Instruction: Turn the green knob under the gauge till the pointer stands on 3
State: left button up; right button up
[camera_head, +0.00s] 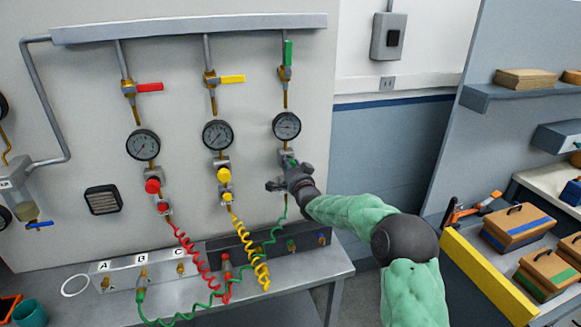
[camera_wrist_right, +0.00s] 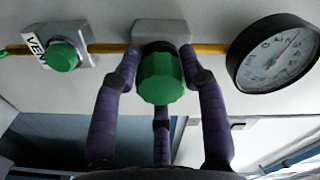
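The right-hand gauge (camera_head: 286,125) hangs below a green-handled valve; it also shows, turned over, at the right of the wrist view (camera_wrist_right: 275,52). The green knob (camera_wrist_right: 161,78) sits on a grey block under this gauge. My right gripper (camera_head: 285,180) is at the knob and hides most of it in the head view. In the wrist view its purple fingers (camera_wrist_right: 160,68) flank the knob on both sides, tips bent in against it, with another finger below. My left gripper is not in view.
A smaller green knob (camera_wrist_right: 64,56) with a partly readable vent label is close by the fingers. Gauges with red (camera_head: 152,186) and yellow knobs (camera_head: 224,174) stand to the left. A coiled green hose (camera_head: 270,240) hangs below. A bench (camera_head: 310,265) runs underneath.

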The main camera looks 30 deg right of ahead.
jog(key=o, duration=0.3)
jog(key=shift+a+f, duration=0.1)
jog(key=shift+f, duration=0.05)
jog(key=v, duration=1.2)
dwell(0.4)
